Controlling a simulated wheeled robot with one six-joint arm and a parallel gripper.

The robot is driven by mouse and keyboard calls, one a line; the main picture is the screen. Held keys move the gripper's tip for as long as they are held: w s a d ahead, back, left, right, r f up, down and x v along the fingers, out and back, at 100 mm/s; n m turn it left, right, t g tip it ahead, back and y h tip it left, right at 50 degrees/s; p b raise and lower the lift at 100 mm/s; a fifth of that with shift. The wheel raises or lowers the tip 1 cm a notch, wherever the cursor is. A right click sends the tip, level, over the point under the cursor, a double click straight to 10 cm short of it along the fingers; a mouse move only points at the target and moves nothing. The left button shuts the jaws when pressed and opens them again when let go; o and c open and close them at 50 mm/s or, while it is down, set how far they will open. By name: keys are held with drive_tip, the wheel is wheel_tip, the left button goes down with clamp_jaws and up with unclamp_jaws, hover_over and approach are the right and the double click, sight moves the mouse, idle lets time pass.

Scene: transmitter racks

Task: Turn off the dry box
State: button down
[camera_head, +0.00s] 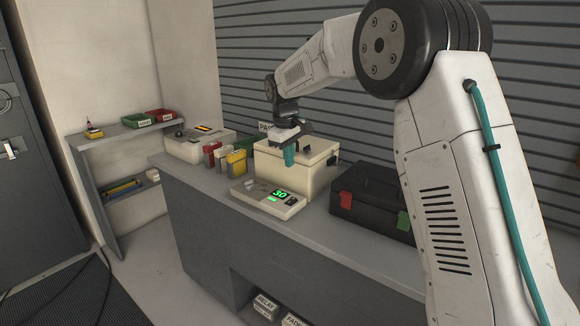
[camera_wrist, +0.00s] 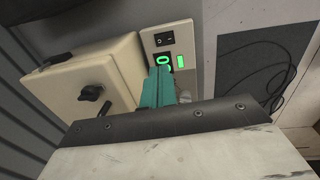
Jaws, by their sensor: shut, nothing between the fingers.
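The cream dry box (camera_head: 296,170) stands on the grey bench with its lid down. In front of it is a low cream panel (camera_head: 268,199) with a green display (camera_head: 280,194) reading 30. In the wrist view, the cream box (camera_wrist: 85,80) with a black knob (camera_wrist: 90,93) is on the left. The panel (camera_wrist: 183,30) shows a black rocker switch (camera_wrist: 164,39), part of the display and a green light bar (camera_wrist: 181,62). My gripper (camera_head: 290,160) is shut and empty, its teal fingers (camera_wrist: 157,80) above the panel. The fingers hide part of the panel's display; contact cannot be told.
A black case (camera_head: 370,200) with red and green latches is right of the box. Red, white and yellow containers (camera_head: 225,160) and another cream device (camera_head: 200,146) are to the left. A side shelf (camera_head: 110,138) holds green and red bins. Cables lie on the floor.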

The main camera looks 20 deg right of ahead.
sight(293, 198)
drive_tip(key=f, duration=0.8)
drive_tip(key=w+d+f, duration=0.1)
drive_tip(key=f, duration=0.3)
drive_tip(key=shift+d, duration=0.1)
